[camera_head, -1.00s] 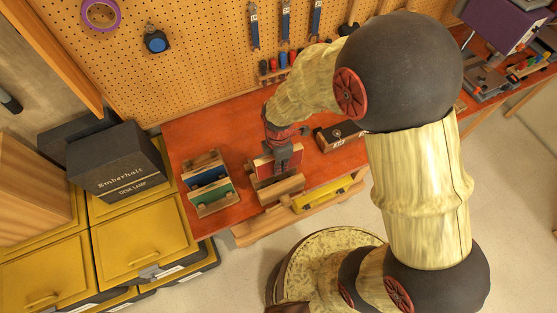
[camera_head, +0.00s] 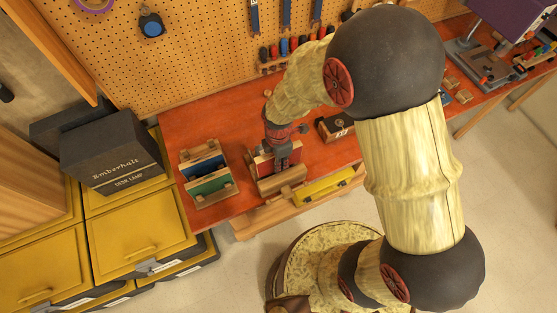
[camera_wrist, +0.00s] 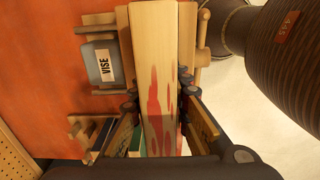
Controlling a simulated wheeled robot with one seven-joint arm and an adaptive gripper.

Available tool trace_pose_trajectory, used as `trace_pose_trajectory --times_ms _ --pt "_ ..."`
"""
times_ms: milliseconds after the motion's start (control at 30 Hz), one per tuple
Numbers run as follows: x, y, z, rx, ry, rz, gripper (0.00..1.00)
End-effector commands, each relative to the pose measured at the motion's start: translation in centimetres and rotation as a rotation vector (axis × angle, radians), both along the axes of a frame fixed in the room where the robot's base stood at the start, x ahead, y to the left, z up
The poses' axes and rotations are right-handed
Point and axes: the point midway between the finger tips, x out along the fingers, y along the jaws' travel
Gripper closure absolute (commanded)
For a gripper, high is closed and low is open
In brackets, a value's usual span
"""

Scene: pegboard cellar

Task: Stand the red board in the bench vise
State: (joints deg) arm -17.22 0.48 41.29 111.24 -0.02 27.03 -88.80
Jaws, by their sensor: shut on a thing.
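The red board (camera_head: 264,164) stands upright at the bench vise (camera_head: 283,183), behind its front wooden jaw. My gripper (camera_head: 284,157) reaches down from above and is shut on the board. In the wrist view my fingers (camera_wrist: 160,108) close on both sides of a pale wooden edge with red paint marks (camera_wrist: 154,45), which runs between wooden jaws. A grey plate marked VISE (camera_wrist: 102,64) lies to the left there. The board's lower edge is hidden, so I cannot tell how deep it sits.
A wooden rack (camera_head: 226,193) with blue and green boards stands left of the vise. A dark KEY box (camera_head: 335,128) sits to the right, and a yellow piece (camera_head: 325,187) by the front edge. A lamp box (camera_head: 112,155) stands on yellow drawers at left.

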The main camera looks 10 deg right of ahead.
Motion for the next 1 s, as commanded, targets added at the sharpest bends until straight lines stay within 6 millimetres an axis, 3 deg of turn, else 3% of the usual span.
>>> trace_pose_trajectory --times_ms 467,1000 --pt "0.0 0.0 -0.1 0.0 0.0 0.0 1.0" --pt "0.0 0.0 -2.0 0.0 0.0 0.0 1.0"
